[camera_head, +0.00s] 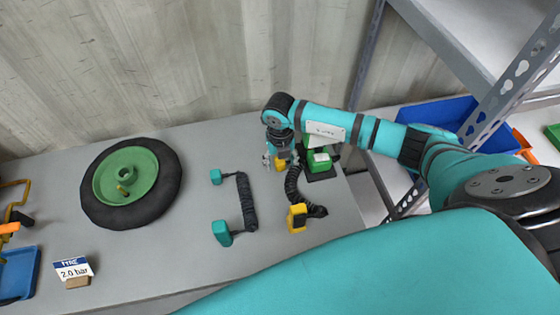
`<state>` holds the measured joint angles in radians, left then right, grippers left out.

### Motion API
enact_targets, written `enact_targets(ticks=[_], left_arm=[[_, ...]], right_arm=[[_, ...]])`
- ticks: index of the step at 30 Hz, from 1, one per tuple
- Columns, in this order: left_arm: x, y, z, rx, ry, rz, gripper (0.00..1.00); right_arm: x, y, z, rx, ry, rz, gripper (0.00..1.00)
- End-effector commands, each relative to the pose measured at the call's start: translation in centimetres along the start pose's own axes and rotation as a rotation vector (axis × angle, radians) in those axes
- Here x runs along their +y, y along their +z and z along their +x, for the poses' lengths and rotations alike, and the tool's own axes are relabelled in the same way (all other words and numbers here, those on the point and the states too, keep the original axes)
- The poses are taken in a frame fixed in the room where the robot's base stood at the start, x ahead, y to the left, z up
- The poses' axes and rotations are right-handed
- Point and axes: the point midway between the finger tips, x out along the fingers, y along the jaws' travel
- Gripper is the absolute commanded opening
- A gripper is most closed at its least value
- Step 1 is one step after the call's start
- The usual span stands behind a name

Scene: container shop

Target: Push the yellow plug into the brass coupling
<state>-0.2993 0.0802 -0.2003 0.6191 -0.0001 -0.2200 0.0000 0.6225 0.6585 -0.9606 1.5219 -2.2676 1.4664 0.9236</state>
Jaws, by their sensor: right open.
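A yellow plug (297,218) lies on the grey bench at the near end of a black coiled hose (295,185). Another yellow end (281,164) of that hose sits at the far end, just below my right gripper (274,160). My right gripper is open and points down; whether it touches this yellow end I cannot tell. A green device (319,162) on a dark base stands just right of it, partly hidden by my right arm. I cannot make out a brass coupling there. A small brass-coloured fitting (122,190) shows on the wheel. My left gripper is out of view.
A black tyre (166,205) with a green hub lies at the left. A teal-ended coiled hose (246,205) lies mid-bench. A tyre sign (73,268) and blue tray (20,272) are front left. Shelf posts and a blue bin (430,112) are right.

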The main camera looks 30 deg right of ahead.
Motion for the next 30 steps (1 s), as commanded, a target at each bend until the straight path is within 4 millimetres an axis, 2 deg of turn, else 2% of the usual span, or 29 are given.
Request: enact_targets(ticks=[10, 23, 30], left_arm=[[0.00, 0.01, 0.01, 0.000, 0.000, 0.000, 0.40], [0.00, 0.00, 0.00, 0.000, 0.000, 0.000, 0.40], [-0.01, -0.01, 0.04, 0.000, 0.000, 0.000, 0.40]], right_arm=[[0.02, 0.01, 0.16, 0.000, 0.000, 0.000, 0.56], [0.02, 0.02, 0.12, 0.000, 0.000, 0.000, 0.01], [0.03, 0.06, -0.02, -0.002, 0.001, 0.000, 0.01]])
